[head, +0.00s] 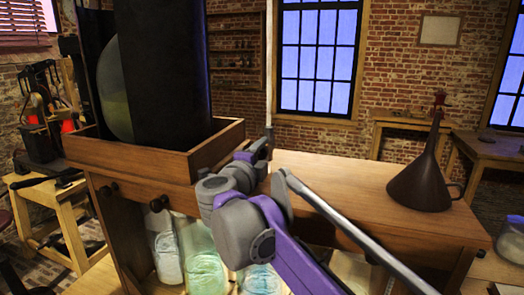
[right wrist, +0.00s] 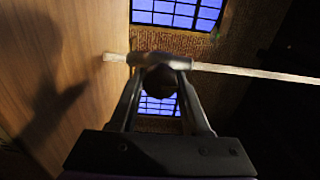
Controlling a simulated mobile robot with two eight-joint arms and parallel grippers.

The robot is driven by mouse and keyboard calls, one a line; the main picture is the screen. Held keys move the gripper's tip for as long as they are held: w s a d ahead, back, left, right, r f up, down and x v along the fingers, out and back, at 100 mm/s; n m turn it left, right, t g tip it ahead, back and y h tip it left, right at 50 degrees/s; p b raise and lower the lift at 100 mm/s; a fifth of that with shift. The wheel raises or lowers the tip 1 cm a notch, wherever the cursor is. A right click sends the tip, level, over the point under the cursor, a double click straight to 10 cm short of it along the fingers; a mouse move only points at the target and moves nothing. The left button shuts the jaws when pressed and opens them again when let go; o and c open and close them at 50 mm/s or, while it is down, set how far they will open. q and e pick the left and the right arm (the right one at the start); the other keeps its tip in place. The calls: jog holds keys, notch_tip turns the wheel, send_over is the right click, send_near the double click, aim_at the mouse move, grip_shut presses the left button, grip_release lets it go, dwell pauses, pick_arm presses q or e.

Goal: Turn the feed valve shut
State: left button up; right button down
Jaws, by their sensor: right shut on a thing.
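A thin pale pipe (head: 269,65) rises at the back edge of the wooden bench. In the right wrist view the pipe (right wrist: 250,72) runs across the picture from the wood. A dark round knob (right wrist: 158,82), which looks like the feed valve's handle, sits at the pipe near the wood. My right gripper (head: 262,145) is at the pipe's lower part; in the right wrist view (right wrist: 160,62) its fingers are shut on either side of the knob. The gripper and arm hide the valve in the head view, and its turn angle cannot be told. My left gripper is not in view.
A dark funnel (head: 425,170) stands on the right of the bench top (head: 340,180). Glass jars (head: 203,255) stand below. The bench top between arm and funnel is clear.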

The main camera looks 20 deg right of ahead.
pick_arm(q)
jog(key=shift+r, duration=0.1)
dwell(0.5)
pick_arm(e)
jog(key=shift+c, duration=2)
grip_release()
jog(key=shift+s+a+f, duration=0.1)
jog(key=shift+s+a, duration=0.25)
jog(key=shift+s, duration=0.05)
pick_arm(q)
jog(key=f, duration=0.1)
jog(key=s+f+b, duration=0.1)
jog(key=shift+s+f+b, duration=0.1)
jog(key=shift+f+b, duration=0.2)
pick_arm(e)
jog(key=v, duration=0.9)
jog(key=shift+s+a, duration=0.2)
jog(key=shift+s, duration=0.15)
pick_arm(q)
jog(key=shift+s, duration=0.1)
